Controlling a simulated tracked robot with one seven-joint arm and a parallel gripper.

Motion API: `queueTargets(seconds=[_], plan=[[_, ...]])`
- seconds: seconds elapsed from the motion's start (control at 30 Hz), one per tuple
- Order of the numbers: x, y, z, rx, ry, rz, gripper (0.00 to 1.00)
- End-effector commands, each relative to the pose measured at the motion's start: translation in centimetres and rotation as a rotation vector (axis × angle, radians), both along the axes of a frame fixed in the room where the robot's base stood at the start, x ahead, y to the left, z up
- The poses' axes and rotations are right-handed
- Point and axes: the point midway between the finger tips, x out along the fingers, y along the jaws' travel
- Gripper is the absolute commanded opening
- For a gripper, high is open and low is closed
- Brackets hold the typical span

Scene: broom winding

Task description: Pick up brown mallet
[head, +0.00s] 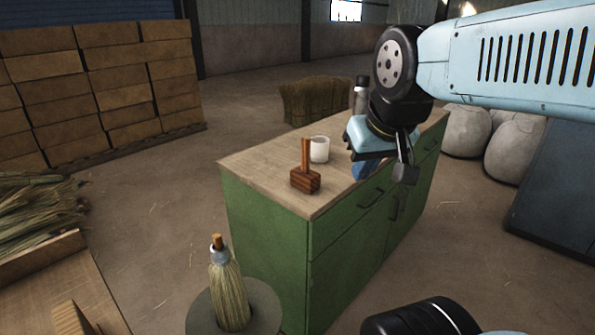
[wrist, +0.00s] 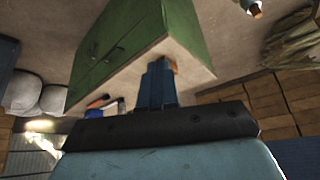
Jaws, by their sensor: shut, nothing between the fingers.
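The brown mallet (head: 305,181) stands head-down on the wooden top of the green cabinet, near its front left corner, with its handle pointing up. My gripper (head: 362,172) is to the right of the mallet in the head view, apart from it in the picture, with its blue fingers pointing down. In the wrist view my gripper (wrist: 160,66) shows its blue fingers together, with nothing held. An orange-brown patch (wrist: 173,67) shows just past the fingertips there and looks like part of the mallet, mostly hidden.
A white cup (head: 319,149) stands just behind the mallet on the cabinet (head: 265,240). A grey-black bottle (head: 361,95) stands farther back. A broom head (head: 229,290) stands upright in front.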

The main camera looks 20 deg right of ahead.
Motion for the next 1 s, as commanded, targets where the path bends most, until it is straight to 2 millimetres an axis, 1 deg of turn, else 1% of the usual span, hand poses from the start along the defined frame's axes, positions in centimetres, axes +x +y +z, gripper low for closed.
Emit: queueTargets(seconds=[0.23,0.37,0.43,0.47,0.57,0.7,0.77,0.8,1.0], plan=[[0.0,0.0,0.0,0.0,0.0,0.0,0.0],[0.4,-0.2,0.0,-0.007,-0.006,-0.005,0.12],[1.4,-0.7,-0.1,-0.023,-0.023,-0.014,0.18],[2.1,-1.0,-0.2,-0.036,-0.035,-0.018,0.21],[5.0,-2.5,-0.5,-0.088,-0.091,-0.035,0.31],[10.0,-4.8,-1.0,-0.173,-0.195,-0.036,0.44],[12.0,-5.7,-1.3,-0.205,-0.239,-0.027,0.49],[13.3,-6.2,-1.5,-0.225,-0.267,-0.017,0.49],[19.2,-8.2,-3.0,-0.286,-0.407,0.058,0.49]])
